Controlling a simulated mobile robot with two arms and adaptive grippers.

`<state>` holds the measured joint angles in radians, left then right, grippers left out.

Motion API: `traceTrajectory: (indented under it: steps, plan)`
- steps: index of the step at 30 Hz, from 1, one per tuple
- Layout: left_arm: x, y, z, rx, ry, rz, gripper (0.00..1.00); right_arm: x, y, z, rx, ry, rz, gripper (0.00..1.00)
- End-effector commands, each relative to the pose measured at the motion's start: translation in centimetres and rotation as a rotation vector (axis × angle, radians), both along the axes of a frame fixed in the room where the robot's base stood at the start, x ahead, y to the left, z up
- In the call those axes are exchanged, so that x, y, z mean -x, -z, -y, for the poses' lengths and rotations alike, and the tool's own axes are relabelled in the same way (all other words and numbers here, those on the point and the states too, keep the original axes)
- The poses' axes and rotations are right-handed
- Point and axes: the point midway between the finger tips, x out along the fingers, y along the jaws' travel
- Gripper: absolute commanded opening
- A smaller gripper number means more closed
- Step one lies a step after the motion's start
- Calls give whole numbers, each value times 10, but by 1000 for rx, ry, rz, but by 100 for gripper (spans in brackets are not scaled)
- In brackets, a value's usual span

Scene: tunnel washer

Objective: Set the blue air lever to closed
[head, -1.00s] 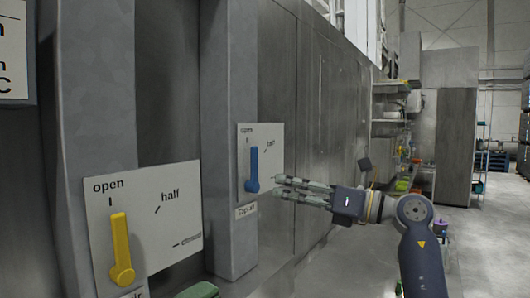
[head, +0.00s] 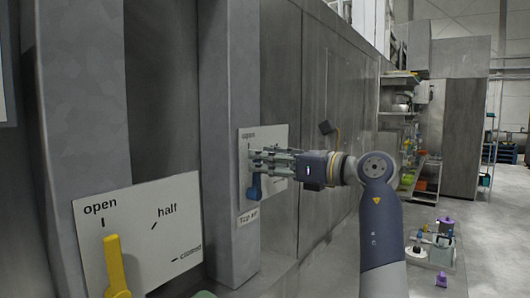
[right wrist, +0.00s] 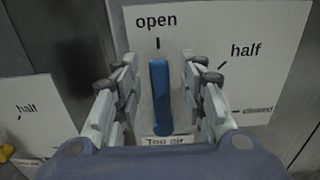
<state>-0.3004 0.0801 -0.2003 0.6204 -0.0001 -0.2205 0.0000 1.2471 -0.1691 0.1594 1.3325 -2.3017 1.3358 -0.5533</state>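The blue air lever (head: 255,188) is on a white plate (head: 279,141) labelled "Top air". In the right wrist view the lever (right wrist: 160,100) stands upright, its top at the "open" mark. The "half" mark is up and right of it, and the "closed" mark is to the right. My right gripper (head: 252,158) is at the lever, hiding its upper part in the head view. In the right wrist view its fingers (right wrist: 160,62) are open, one on each side of the lever, with visible gaps.
A yellow lever (head: 116,268) on another white plate (head: 165,212) is nearer, at the lower left, pointing to "open". A grey pillar (head: 228,90) stands between the plates.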

Motion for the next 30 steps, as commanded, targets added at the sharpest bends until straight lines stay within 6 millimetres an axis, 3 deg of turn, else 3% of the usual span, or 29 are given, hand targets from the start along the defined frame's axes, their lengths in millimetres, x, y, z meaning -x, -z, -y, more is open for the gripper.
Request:
traceTrajectory:
  steps: [3, 11, 16, 30]
  plan:
    - [-8, -4, 1, 2, 0, 13, 38, -3, 0, -5, -1, -2, -1, 38]
    - [-6, -3, 0, 1, 0, 9, 38, -4, 1, -6, 1, 0, 1, 38]
    - [-2, -3, 0, 0, 0, 3, 38, -4, 0, -6, 0, -1, 0, 0]
    - [4, 3, 0, 0, 0, -5, 38, 3, 2, -2, -24, 2, -35, 0]
